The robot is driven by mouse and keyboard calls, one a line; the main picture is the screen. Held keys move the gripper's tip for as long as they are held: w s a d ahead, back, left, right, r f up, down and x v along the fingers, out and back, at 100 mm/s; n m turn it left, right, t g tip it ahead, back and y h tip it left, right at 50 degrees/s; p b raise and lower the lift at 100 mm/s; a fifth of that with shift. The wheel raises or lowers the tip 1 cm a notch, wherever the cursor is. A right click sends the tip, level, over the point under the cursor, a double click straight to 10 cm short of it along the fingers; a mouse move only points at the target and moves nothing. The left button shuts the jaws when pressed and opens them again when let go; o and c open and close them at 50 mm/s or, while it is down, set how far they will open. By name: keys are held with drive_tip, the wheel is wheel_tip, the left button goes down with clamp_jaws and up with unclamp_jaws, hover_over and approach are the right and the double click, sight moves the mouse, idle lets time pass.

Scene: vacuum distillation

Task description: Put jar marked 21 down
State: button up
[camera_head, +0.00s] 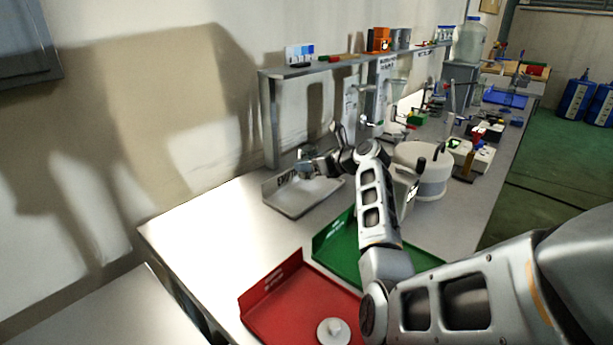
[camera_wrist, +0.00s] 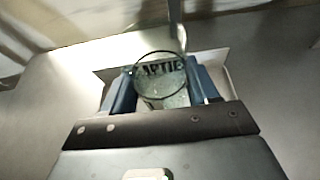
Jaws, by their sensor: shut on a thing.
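My gripper (camera_head: 306,168) is over the white tray (camera_head: 298,203) with dark lettering on its back wall, at the far left end of the bench. In the wrist view my gripper (camera_wrist: 160,92) has its blue fingers on either side of a clear glass jar (camera_wrist: 162,82), shut on it. The jar's round rim faces the camera, and the tray's lettering shows through the glass. No number 21 can be read on it. In the head view the jar is small and mostly hidden by the gripper. I cannot tell whether its base touches the tray.
A green tray (camera_head: 338,240) and a red tray (camera_head: 271,295) lie nearer along the bench; a white lidded piece (camera_head: 333,331) sits in the red one. A shelf (camera_head: 330,65) stands behind the white tray. A round white vessel (camera_head: 432,178) stands right of my arm.

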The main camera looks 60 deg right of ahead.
sight(312, 177)
drive_tip(key=shift+w+a+f, duration=0.25)
drive_tip(key=shift+a+f, duration=0.1)
drive_tip(key=shift+a, duration=0.1)
drive_tip(key=shift+f, duration=1.95)
drive_tip(key=shift+f, duration=0.1)
drive_tip(key=o, duration=1.2)
drive_tip(key=v, duration=1.2)
